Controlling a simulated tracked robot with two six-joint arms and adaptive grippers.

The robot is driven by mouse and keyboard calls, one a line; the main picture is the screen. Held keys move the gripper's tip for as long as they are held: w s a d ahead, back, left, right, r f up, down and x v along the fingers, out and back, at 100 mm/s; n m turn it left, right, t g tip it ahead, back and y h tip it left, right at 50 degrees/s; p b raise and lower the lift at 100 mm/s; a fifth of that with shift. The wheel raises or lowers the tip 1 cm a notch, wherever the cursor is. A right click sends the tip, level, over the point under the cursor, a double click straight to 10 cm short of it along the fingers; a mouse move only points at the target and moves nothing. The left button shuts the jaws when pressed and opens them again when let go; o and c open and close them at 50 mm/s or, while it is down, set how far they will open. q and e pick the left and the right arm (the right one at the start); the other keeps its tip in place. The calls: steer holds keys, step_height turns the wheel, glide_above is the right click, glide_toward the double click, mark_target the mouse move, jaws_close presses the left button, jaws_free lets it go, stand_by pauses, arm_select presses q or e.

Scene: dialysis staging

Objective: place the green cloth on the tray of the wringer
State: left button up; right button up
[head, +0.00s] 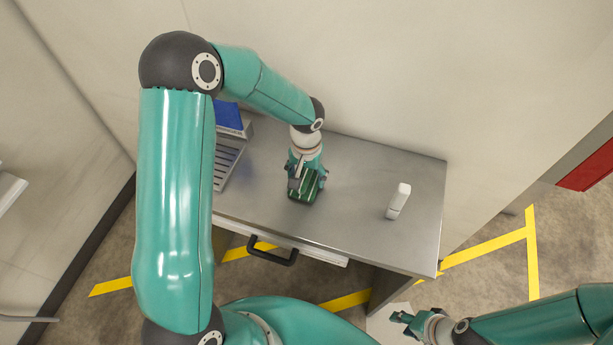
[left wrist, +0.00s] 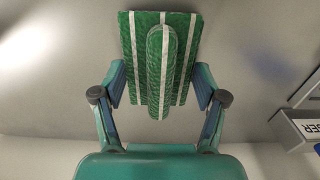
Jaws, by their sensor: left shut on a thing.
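The green cloth (head: 302,190) has white stripes and is folded, with a rounded strip down its middle in the left wrist view (left wrist: 185,60). My left gripper (head: 305,180) points down over the metal table and is shut on the cloth, one finger at each side edge. I cannot tell whether the cloth touches the tabletop. The wringer appears to be the grey unit with a slatted tray (head: 226,165) left of the gripper, partly hidden by my left arm. A labelled grey box edge (left wrist: 300,130) shows at right in the left wrist view. My right gripper (head: 404,325) is empty, fingers apart, below the table.
The metal table (head: 350,165) is mostly bare. A blue item (head: 228,116) is at the back left behind the slats. A drawer with a black handle (head: 273,252) is at the front.

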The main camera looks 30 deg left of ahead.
arm_select(q)
step_height(320, 180, up, 20)
steer(key=b, duration=0.1)
steer(key=m, duration=0.2)
glide_toward(306, 173)
steer(key=d+f, duration=0.4)
steer(key=f, duration=0.1)
steer(key=shift+s+d+f, duration=0.1)
steer(key=shift+f, duration=0.05)
steer(key=shift+m, duration=0.3)
steer(key=f, duration=0.1)
steer(key=w+d+f, duration=0.2)
steer(key=shift+w+f, duration=0.25)
steer(key=shift+f, duration=0.05)
steer(key=shift+w, duration=0.15)
steer(key=shift+s+a, duration=0.15)
steer(key=shift+s, duration=0.25)
steer(key=r, duration=0.1)
steer(key=s+a, duration=0.1)
steer(key=r, duration=0.1)
steer(key=shift+s+a+r, duration=0.25)
steer(key=shift+a+r, duration=0.05)
steer(key=a+r+n+b, duration=0.1)
steer(key=a+r+b, duration=0.1)
steer(key=r, duration=0.5)
steer(key=a+r+n+b, duration=0.2)
steer(key=r+b, duration=0.1)
steer(key=r, duration=0.4)
steer(key=f, duration=1.9)
steer(key=shift+s, duration=0.2)
